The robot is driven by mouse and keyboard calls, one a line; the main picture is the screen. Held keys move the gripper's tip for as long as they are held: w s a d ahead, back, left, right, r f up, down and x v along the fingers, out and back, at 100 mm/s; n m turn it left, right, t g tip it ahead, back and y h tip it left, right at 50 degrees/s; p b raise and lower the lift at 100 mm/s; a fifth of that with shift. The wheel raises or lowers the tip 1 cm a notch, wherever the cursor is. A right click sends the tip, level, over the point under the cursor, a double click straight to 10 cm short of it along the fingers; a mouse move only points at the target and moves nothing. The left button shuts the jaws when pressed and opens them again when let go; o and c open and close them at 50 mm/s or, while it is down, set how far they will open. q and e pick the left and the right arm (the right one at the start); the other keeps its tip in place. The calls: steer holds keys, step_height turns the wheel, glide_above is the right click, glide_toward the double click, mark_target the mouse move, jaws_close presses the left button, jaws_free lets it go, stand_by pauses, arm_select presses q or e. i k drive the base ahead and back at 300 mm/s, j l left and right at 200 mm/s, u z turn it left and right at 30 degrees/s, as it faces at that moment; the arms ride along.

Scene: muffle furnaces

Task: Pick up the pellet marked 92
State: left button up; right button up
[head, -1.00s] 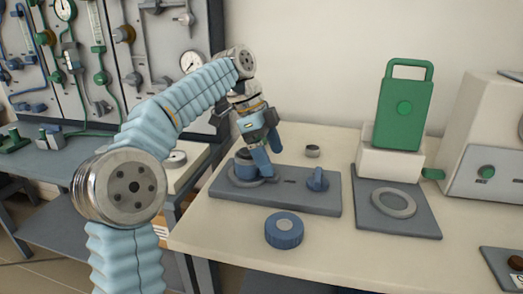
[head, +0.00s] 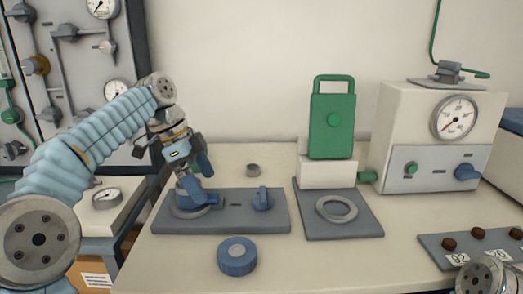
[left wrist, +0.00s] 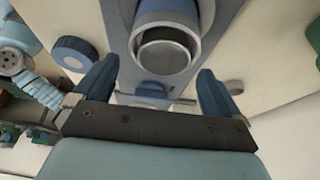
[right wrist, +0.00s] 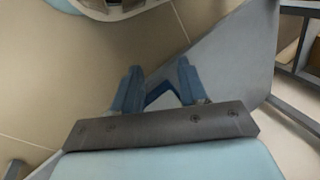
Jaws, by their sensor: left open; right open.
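The pellet marked 92 (head: 450,243) is a small dark brown disc on a grey board at the right of the head view. Its white label 92 (head: 458,259) lies just in front of it. My left gripper (left wrist: 156,90) is open above the blue cylinder with a metal ring (left wrist: 166,50) on the left grey plate, far from the pellet. In the head view the left gripper (head: 196,180) partly hides that cylinder. My right gripper (right wrist: 158,88) is open and empty; no pellet shows in its view. Its fingers are not visible in the head view.
More dark pellets (head: 478,232) share the grey board (head: 430,245). A blue round knob-like piece (head: 237,257) stands at the front. A green-plated device (head: 332,125) and a furnace-like box with a gauge (head: 400,130) stand behind. The tabletop between them and the board is clear.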

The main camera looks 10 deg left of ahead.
mark_target(449, 244)
steer(key=k+l, duration=0.15)
steer(key=l, duration=0.2)
steer(key=k+l, duration=0.15)
steer(key=l, duration=0.25)
steer(key=k+l, duration=0.15)
steer(key=l, duration=0.2)
steer(key=k+l, duration=0.15)
steer(key=l, duration=0.25)
steer(key=k+l, duration=0.15)
steer(key=l, duration=0.2)
steer(key=k+l, duration=0.15)
steer(key=l, duration=0.2)
steer(key=k+l, duration=0.1)
steer(key=l, duration=0.3)
